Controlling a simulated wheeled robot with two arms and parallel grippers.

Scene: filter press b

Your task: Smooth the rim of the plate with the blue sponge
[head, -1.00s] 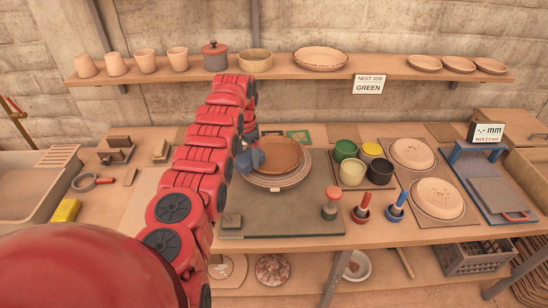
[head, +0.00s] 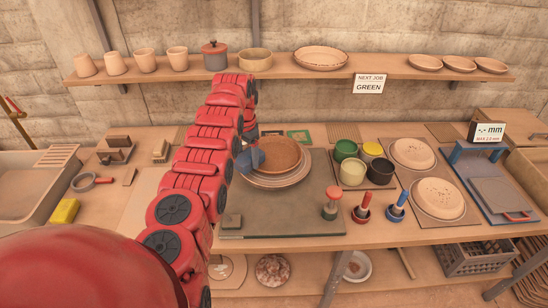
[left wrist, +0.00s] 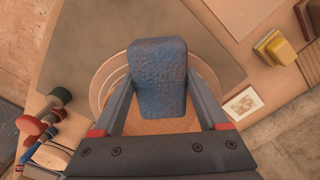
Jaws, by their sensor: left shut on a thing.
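The brown plate (head: 284,154) sits on a round wheel head (head: 285,182) in the middle of the bench. The blue sponge (head: 250,160) is at the plate's left edge in the head view. My left gripper (left wrist: 157,105) is shut on the sponge, which also shows in the left wrist view (left wrist: 157,75) between the two fingers. In that view the sponge hides much of the plate (left wrist: 160,126), and whether it touches the rim cannot be told. My left arm covers part of the bench in the head view. My right gripper is not in view.
A dark mat (head: 280,220) lies under the wheel. Glaze pots (head: 352,172) and upright tools (head: 362,208) stand to the right, with pale plates (head: 437,198) beyond them. A yellow sponge (head: 64,211) lies at the left. A shelf (head: 300,70) runs behind.

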